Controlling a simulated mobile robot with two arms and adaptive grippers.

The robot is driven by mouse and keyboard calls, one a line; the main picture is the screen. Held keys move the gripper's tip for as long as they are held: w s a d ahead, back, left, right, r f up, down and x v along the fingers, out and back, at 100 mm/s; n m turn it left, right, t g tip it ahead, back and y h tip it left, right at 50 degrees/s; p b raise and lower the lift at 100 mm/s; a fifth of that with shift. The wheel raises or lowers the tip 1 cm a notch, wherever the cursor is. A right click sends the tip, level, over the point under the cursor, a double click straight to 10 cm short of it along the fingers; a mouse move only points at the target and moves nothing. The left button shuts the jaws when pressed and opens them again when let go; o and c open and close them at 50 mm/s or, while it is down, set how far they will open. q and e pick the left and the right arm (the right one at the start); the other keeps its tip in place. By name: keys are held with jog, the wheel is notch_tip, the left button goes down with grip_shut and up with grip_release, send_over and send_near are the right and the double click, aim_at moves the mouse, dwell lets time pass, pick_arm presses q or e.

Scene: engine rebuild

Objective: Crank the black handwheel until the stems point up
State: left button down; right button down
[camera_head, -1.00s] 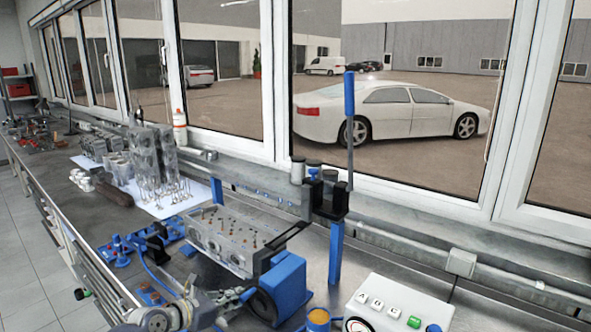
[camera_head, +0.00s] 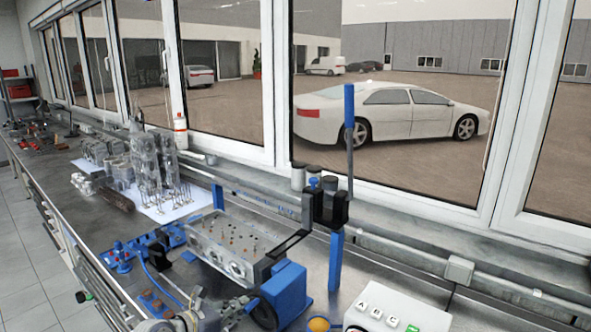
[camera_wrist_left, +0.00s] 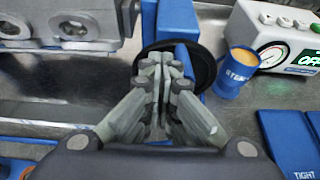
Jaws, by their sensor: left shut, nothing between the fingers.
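The black handwheel (camera_head: 263,314) stands at the front of a blue fixture block (camera_head: 286,288). In the left wrist view the handwheel (camera_wrist_left: 207,68) is a dark disc behind and right of my fingers, partly hidden. My left gripper (camera_wrist_left: 165,62) is shut and empty, its fingertips close to the wheel; I cannot tell if they touch it. In the head view the gripper (camera_head: 238,308) shows low in the picture, left of the wheel. The grey cylinder head (camera_head: 212,256) is in the fixture, with small brownish stems on its upward face. My right gripper is out of view.
A black clamp with a blue lever (camera_head: 349,120) stands behind the fixture. A yellow-topped blue cup (camera_wrist_left: 239,72) and a white control box (camera_head: 395,310) stand to the right. Blue stands (camera_head: 123,255) lie left. Parts on white paper (camera_head: 168,205) are farther back.

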pick_arm(q)
jog(key=p+v, duration=0.4)
jog(key=v, duration=0.4)
jog(key=shift+d+r, duration=0.1)
jog(key=shift+d, duration=0.05)
